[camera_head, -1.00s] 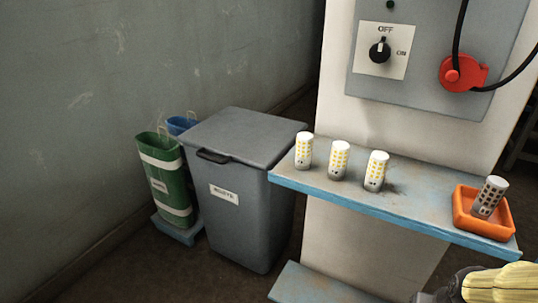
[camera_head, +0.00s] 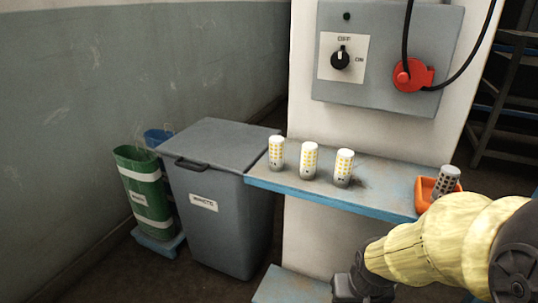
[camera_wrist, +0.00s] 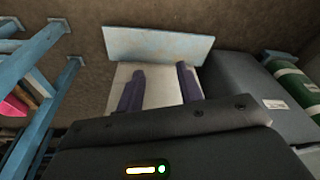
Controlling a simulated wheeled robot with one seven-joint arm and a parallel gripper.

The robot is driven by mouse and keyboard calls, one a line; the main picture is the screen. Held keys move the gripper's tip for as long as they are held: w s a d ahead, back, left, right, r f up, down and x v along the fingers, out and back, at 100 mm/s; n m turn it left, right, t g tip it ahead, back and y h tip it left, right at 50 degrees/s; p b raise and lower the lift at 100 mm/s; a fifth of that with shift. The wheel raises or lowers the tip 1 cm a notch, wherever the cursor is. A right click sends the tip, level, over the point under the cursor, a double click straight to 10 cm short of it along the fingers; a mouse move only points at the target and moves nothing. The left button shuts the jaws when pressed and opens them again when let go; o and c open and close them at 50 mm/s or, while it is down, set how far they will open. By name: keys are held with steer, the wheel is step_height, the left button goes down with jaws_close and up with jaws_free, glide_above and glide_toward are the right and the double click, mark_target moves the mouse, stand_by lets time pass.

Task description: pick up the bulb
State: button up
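Three white bulbs with yellow dotted sides stand upright in a row on the blue-edged shelf (camera_head: 385,195): the left bulb (camera_head: 276,152), the middle bulb (camera_head: 309,161) and the right bulb (camera_head: 344,167). A darker grey bulb (camera_head: 446,181) leans in an orange tray (camera_head: 425,190) at the shelf's right end. My gripper shows in the wrist view (camera_wrist: 161,72) with its two dark fingers apart and nothing between them. No bulb shows in that view. In the head view my yellow-sleeved arm is low at the right, below the shelf, and the fingertips cannot be made out.
A grey lidded bin (camera_head: 222,200) stands left of the shelf, with a green container (camera_head: 146,195) and a blue container (camera_head: 158,138) beside it. A switch box (camera_head: 385,50) with a red plug (camera_head: 412,76) and black cable is above the shelf. The shelf's front middle is clear.

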steer(key=shift+o, duration=2.4)
steer(key=shift+w+a+r, duration=0.15)
steer(key=shift+w+a, duration=0.05)
steer(key=w+a+r+m+t+p, duration=0.3)
steer(key=w+a+r+t+p, duration=0.3)
steer(key=w+a+p, duration=0.8)
steer(key=s+a+r+t+h+p, duration=0.1)
steer(key=s+a+r+t+p, duration=0.1)
steer(key=r+p, duration=0.5)
steer(key=s+a+r+t+h+p, duration=0.2)
steer(key=s+a+r+t+p, duration=0.1)
steer(key=r+t+p, duration=0.4)
steer(key=shift+a+r+n, duration=0.4)
steer(key=shift+a+r, duration=0.3)
steer(key=shift+a, duration=0.2)
